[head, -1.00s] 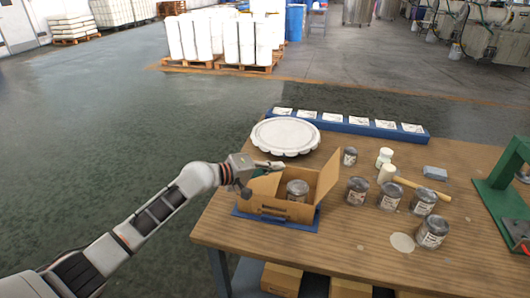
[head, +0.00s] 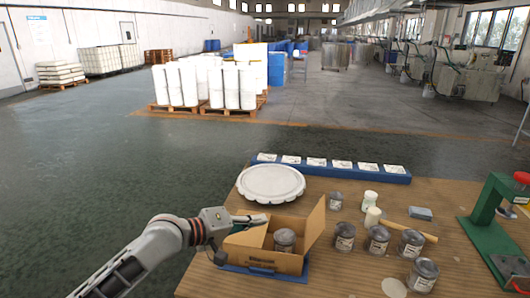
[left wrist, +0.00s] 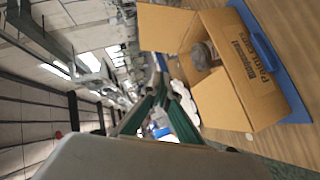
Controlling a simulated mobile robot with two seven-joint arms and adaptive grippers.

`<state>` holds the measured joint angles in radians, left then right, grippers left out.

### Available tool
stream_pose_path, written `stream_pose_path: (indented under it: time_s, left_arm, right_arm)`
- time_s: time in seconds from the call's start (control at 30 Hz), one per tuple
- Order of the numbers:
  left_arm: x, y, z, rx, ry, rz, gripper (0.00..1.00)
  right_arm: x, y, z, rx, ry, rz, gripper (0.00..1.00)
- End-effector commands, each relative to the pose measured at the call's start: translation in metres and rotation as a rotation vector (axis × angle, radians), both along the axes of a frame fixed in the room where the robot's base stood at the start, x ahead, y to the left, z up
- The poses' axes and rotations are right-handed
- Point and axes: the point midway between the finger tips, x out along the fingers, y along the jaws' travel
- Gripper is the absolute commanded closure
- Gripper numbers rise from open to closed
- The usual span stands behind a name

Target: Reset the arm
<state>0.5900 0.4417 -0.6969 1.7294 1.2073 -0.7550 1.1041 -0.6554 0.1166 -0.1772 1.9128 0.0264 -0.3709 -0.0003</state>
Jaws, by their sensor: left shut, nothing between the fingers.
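My left arm reaches in from the lower left in the head view. My left gripper (head: 254,221) is shut and empty, just above the left flap of an open cardboard box (head: 262,260). The box stands on a blue tray and holds one grey can (head: 285,240). In the left wrist view the box (left wrist: 225,88) shows sideways at the upper right, with the can (left wrist: 203,55) inside. The green-sided gripper fingers (left wrist: 163,115) point away from the camera there. My right gripper is not in view.
A white scalloped disc (head: 271,183) lies behind the box. Several cans, such as one can (head: 345,238), stand to its right near a mallet (head: 408,227). A green press (head: 490,235) is at the right edge. A blue label strip (head: 330,170) lines the table's back. Floor left is clear.

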Motion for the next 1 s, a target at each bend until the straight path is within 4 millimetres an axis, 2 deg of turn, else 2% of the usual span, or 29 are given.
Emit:
stream_pose_path:
  time_s: [0.17,0.27,0.37,0.47,0.57,0.7,0.8,1.0]
  left_arm:
    - [-0.046,0.003,-0.051,0.223,-0.15,-0.043,1.0]
    - [-0.071,0.018,-0.078,0.394,-0.248,-0.054,1.0]
    - [-0.095,0.043,-0.103,0.578,-0.323,-0.058,1.0]
    - [-0.12,0.077,-0.126,0.776,-0.369,-0.061,1.0]
    - [-0.148,0.12,-0.146,0.988,-0.384,-0.069,1.0]
    - [-0.194,0.189,-0.166,1.287,-0.346,-0.106,1.0]
    - [-0.224,0.231,-0.172,1.453,-0.298,-0.143,1.0]
    - [-0.273,0.29,-0.173,1.678,-0.198,-0.217,1.0]
  right_arm:
    - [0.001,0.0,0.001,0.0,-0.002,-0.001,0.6]
    - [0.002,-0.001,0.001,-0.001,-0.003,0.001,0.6]
    - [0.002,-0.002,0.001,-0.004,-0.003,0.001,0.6]
    - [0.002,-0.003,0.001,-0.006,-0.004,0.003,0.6]
    - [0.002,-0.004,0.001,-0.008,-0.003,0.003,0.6]
    - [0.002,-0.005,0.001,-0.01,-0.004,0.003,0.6]
    - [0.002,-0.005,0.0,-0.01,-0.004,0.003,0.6]
    - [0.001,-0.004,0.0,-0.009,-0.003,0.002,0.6]
